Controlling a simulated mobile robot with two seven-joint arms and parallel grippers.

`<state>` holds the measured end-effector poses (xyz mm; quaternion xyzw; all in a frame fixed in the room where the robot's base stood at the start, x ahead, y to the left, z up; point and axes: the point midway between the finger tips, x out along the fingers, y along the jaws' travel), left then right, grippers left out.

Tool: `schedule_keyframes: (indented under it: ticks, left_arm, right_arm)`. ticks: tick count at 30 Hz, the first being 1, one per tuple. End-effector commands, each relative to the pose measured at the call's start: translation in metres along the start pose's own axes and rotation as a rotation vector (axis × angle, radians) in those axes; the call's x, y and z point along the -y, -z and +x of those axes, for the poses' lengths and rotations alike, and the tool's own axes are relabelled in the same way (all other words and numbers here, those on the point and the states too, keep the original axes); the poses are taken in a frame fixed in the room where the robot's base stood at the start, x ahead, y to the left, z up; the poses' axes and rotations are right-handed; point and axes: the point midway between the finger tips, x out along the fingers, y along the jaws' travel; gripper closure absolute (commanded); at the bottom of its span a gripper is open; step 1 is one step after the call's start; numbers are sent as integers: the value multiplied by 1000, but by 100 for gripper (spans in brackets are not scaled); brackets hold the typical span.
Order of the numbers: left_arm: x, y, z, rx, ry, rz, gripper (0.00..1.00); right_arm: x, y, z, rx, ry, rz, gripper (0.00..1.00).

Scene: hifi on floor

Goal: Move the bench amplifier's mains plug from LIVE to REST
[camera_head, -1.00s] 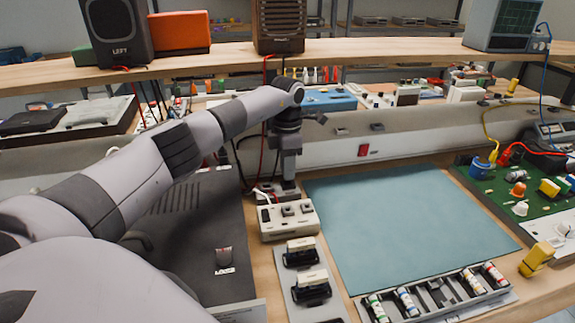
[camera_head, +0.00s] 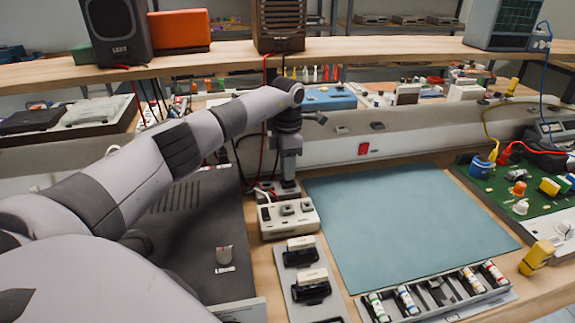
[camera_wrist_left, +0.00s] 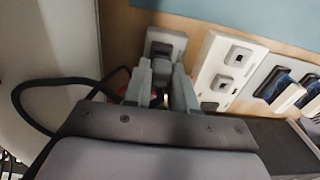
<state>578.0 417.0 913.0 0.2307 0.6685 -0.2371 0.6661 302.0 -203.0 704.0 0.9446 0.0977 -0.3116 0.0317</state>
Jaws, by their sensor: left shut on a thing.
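My left gripper (camera_head: 287,184) points down just behind a white socket strip (camera_head: 289,219) on the bench, left of the blue-green mat. In the left wrist view its two fingers (camera_wrist_left: 162,92) are closed on a small plug, mostly hidden between them. A black cable (camera_wrist_left: 35,88) loops out to the left of the fingers. Just beyond the fingertips is a grey socket block (camera_wrist_left: 166,43); I cannot tell whether the plug touches it. The white strip, with several sockets, also shows beside it (camera_wrist_left: 211,68). No LIVE or REST label is readable. My right gripper is not seen.
The blue-green mat (camera_head: 400,225) is clear. Black clips on a grey plate (camera_head: 311,287) and a tray of small tubes (camera_head: 436,293) stand in front. The dark amplifier-like case (camera_head: 195,235) lies left, under my arm. A shelf (camera_head: 350,50) runs above.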

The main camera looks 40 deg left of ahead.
Motion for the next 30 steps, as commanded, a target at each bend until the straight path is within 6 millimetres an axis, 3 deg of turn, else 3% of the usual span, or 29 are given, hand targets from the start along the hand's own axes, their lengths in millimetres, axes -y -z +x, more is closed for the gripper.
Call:
schedule_keyframes:
  ticks: [30]
  left_arm:
    - [0,0,13,0,0,0,100]
  right_arm:
    - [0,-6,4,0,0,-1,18]
